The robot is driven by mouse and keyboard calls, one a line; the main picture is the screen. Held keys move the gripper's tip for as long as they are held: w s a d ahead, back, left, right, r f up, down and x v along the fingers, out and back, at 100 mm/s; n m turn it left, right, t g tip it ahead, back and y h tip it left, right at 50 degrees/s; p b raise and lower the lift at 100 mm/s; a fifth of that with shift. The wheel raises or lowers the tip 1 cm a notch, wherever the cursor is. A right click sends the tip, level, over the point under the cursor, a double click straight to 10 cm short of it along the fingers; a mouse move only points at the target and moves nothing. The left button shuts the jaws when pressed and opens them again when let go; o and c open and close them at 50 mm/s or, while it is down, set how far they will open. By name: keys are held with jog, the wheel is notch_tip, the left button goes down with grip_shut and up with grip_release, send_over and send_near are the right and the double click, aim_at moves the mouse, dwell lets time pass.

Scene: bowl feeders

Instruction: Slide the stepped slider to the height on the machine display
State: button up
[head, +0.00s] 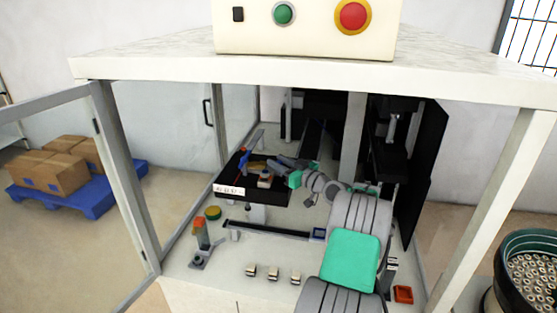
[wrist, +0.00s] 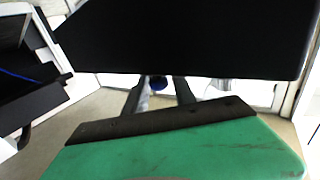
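My gripper (head: 267,166) reaches into the machine over a black box-like unit (head: 265,196). A small white display (head: 229,190) with reddish marks is on the unit's front; I cannot read it. In the wrist view, the two fingers of my gripper (wrist: 160,90) stand apart. I cannot pick out the stepped slider for certain. A blue upright piece (head: 243,162) and an orange-and-grey block (head: 265,180) are at the unit's top. A black panel fills the upper wrist view.
The white machine frame (head: 128,180) stands around my arm, its glass door open at left. A dark rail (head: 268,230), several small cream blocks and an orange square (head: 403,294) are on the white deck (head: 225,275). A bowl feeder (head: 530,240) stands at right.

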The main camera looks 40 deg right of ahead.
jog(key=shift+c, duration=0.2)
grip_shut()
jog(key=shift+w, duration=0.1)
dwell(1.2)
